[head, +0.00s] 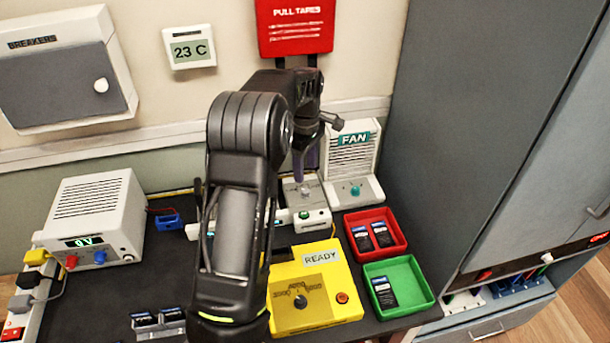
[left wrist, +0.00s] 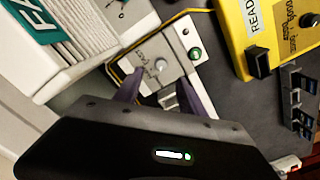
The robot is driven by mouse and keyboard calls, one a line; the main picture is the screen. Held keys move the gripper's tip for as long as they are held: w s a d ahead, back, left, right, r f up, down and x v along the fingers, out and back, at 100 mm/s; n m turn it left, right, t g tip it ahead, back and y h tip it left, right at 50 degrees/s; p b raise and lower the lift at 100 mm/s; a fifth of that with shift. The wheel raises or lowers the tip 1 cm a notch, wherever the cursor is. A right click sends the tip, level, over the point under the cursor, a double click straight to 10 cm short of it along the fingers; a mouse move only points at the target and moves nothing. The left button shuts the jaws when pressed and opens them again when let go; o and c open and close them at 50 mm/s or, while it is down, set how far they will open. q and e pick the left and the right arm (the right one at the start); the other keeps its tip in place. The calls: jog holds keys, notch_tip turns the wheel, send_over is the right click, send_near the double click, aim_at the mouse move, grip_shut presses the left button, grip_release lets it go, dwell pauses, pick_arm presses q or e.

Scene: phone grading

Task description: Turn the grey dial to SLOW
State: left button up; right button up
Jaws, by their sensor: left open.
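The grey dial (head: 304,189) is a small knob on top of a pale box with a green button, at the back of the bench in the head view. In the head view my arm hides part of the box. I cannot tell whether the fingers touch the dial.
A fan unit (head: 352,155) with a teal knob stands close to the right of the dial box. A yellow READY box (head: 315,311) with a dark dial sits in front. Red (head: 398,246) and green (head: 423,301) trays hold phones. A power supply (head: 95,208) stands left.

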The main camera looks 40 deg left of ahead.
aim_at(305, 190)
pick_arm(q)
jog(key=shift+s+d+r, duration=0.15)
jog(key=shift+s+r, duration=0.05)
jog(key=shift+f, duration=0.5)
notch_tip(305, 190, down, 7)
jog(key=shift+p, duration=0.9)
grip_shut()
